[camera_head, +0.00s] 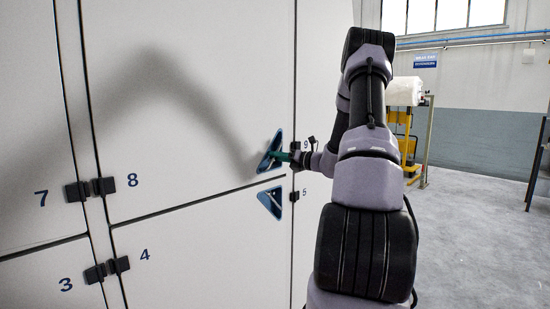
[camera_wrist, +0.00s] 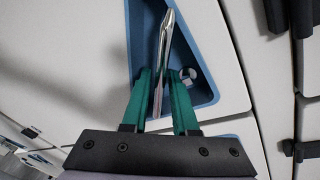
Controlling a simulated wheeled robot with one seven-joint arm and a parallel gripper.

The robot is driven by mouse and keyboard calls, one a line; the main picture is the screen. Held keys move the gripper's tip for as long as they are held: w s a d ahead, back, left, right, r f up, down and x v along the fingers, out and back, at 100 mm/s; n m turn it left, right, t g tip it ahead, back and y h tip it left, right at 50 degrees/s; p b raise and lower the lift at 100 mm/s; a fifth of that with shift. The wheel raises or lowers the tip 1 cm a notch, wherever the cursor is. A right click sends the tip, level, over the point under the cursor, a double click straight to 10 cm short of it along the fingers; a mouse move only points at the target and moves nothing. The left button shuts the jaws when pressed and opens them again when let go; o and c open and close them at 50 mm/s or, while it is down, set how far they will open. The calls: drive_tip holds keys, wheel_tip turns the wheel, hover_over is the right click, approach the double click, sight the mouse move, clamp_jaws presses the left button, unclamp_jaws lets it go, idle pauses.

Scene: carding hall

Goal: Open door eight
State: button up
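Door eight (camera_head: 190,90) is the large pale upper panel marked 8, with a dark hinge (camera_head: 104,186) at its lower left. It looks closed, flush with its neighbours. Its handle sits in a blue triangular recess (camera_head: 268,152) at the door's lower right. My gripper (camera_head: 281,156) is at this recess. In the wrist view, the thin metal handle (camera_wrist: 165,40) stands between the green fingers of my gripper (camera_wrist: 160,85), which are close together around it. A small round lock (camera_wrist: 188,75) shows in the recess beside the right finger.
Below is door four (camera_head: 200,250), closed, with its own blue recess (camera_head: 271,202). Doors seven (camera_head: 30,120) and three (camera_head: 45,275) lie to the left. Open grey floor (camera_head: 470,230) is at the right, with a yellow stand (camera_head: 408,140) bearing a white roll behind.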

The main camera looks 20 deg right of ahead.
clamp_jaws()
idle(1.4)
